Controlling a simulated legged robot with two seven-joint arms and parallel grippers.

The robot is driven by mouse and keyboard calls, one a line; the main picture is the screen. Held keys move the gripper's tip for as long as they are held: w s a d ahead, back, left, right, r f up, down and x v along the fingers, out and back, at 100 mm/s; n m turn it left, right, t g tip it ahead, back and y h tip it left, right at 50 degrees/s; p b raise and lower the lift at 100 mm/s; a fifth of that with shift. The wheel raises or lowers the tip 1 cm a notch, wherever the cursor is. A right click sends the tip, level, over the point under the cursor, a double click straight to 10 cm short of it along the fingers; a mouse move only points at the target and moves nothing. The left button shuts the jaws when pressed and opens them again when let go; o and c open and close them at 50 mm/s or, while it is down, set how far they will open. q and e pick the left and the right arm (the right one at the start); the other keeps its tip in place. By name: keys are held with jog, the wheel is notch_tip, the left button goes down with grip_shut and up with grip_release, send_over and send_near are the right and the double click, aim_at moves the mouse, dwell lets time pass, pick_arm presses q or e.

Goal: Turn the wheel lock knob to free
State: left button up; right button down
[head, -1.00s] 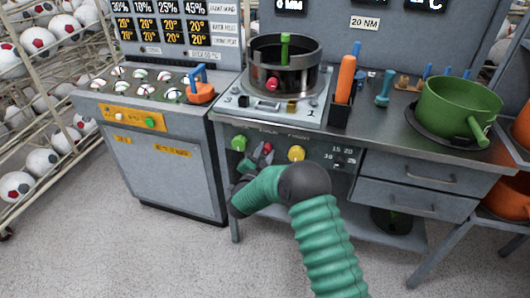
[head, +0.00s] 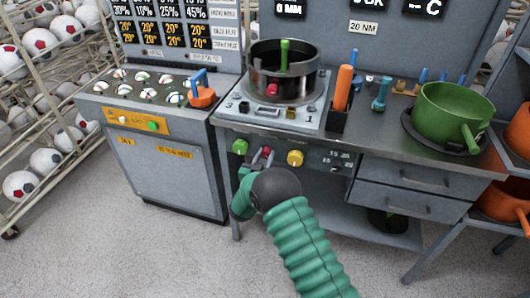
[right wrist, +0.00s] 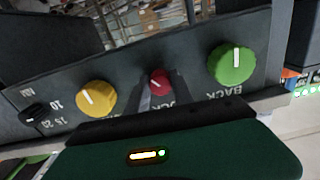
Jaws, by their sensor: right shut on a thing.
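The red knob (right wrist: 160,80) is on the dark control panel between a green knob and a yellow knob. The label near it is partly covered and ends in "OCK". It also shows small in the head view (head: 267,151), just beyond my right gripper (head: 259,158). In the right wrist view, the dark fingers of my right gripper (right wrist: 159,97) are closed about the red knob, one on each side. The exact angle of its pointer is hard to read. My left gripper is not in view.
The green knob (right wrist: 234,64) marked "BACK" and the yellow knob (right wrist: 96,98) sit close on either side. A small black dial (right wrist: 34,114) is farther along. Above is the bench with a black round press (head: 283,75) and a green pot (head: 452,112).

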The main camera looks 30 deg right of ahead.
jog(key=n+p, duration=0.2)
jog(key=n, duration=0.3)
jog(key=shift+r+n, duration=0.1)
jog(key=shift+n, duration=0.2)
jog(key=n+p, duration=0.1)
jog(key=n, duration=0.4)
jog(key=shift+p, duration=0.4)
jog(key=shift+a, duration=0.1)
jog(key=c, duration=1.1)
grip_release()
jog(key=shift+w, duration=0.1)
jog(key=p+v, duration=0.1)
jog(key=v, duration=1.6)
jog(key=shift+p, duration=0.3)
